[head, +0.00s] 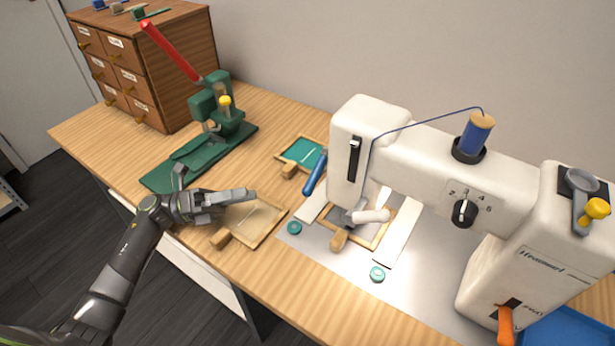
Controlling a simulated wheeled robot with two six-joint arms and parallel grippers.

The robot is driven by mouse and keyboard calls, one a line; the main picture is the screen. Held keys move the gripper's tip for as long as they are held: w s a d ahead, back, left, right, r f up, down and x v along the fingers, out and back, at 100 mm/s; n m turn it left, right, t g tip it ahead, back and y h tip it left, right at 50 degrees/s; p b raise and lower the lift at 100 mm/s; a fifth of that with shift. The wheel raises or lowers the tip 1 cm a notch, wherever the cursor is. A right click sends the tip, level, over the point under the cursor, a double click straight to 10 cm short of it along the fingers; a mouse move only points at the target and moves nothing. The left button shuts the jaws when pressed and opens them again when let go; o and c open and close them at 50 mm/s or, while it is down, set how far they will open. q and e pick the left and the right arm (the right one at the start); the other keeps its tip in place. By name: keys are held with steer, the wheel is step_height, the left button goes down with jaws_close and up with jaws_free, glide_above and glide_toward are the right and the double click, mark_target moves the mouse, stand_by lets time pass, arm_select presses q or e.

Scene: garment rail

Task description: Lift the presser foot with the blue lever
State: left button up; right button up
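A white sewing machine (450,172) stands on the right of the wooden table. Its blue lever (315,172) sticks out at the left side of the machine head and slants downward to the left. The presser foot (345,217) is low, over a small wooden frame (376,236) on the machine's bed; whether it touches the cloth is hard to tell. My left gripper (248,200) is left of the lever and apart from it, above another wooden frame (262,231) with beige cloth. The gap between its fingers is not clear. My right gripper is not in view.
A green press (200,150) with a red handle stands at the left, before a wooden drawer cabinet (150,65). A teal-cloth frame (302,152) lies behind the blue lever. An orange lever (505,325) and a blue tray (570,328) are at the lower right.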

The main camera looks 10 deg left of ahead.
arm_select(q)
steer(key=p, duration=0.3)
glide_toward(319, 174)
steer(key=f+x, duration=0.1)
steer(key=x, duration=0.4)
steer(key=shift+x, duration=1.1)
steer(key=shift+s+f, duration=0.1)
steer(key=shift+c, duration=0.2)
jaws_close()
